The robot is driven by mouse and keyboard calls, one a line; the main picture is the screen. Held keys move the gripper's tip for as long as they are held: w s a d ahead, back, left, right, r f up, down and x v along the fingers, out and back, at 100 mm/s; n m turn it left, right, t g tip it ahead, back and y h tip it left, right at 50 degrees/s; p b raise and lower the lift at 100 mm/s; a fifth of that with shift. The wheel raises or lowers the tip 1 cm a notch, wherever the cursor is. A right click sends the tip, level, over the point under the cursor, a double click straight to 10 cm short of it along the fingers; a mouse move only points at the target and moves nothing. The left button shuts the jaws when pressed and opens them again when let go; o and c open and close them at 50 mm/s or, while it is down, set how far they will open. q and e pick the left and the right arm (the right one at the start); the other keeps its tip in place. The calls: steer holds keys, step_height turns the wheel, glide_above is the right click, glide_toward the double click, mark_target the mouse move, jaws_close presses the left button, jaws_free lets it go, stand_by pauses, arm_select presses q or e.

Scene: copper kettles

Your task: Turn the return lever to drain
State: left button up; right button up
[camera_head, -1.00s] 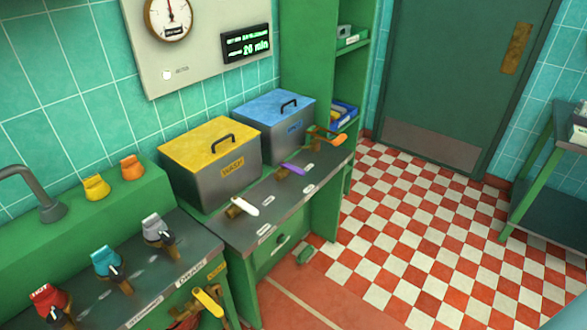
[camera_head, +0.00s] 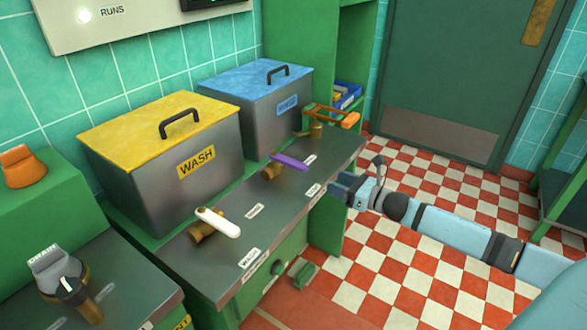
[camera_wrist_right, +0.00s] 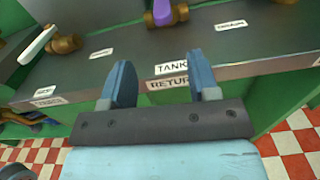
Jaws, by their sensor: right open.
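In the right wrist view the purple lever (camera_wrist_right: 162,12) is at the top, partly cut off. Below it are a TANK label (camera_wrist_right: 171,68) on the counter top and a RETURN label (camera_wrist_right: 168,84) on the front edge. I cannot read a DRAIN label beside this lever. My right gripper (camera_head: 341,188) is open and empty at the counter's front edge, apart from the lever. Its two blue fingers (camera_wrist_right: 160,80) point toward the counter. My left gripper is not in view.
A white lever (camera_head: 218,222) and an orange lever (camera_head: 332,115) flank the purple one. The WASH tank (camera_head: 165,150) and a blue-lidded tank (camera_head: 262,115) stand behind.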

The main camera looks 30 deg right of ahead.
mark_target(298, 164)
steer(key=shift+n, duration=0.3)
steer(key=x, duration=0.4)
steer(key=b+x, duration=0.1)
steer(key=x, duration=0.9)
steer(key=shift+w+d+r, duration=0.1)
steer(key=shift+d+r, duration=0.1)
steer(key=shift+r, duration=0.1)
steer(key=shift+c, duration=0.2)
jaws_close()
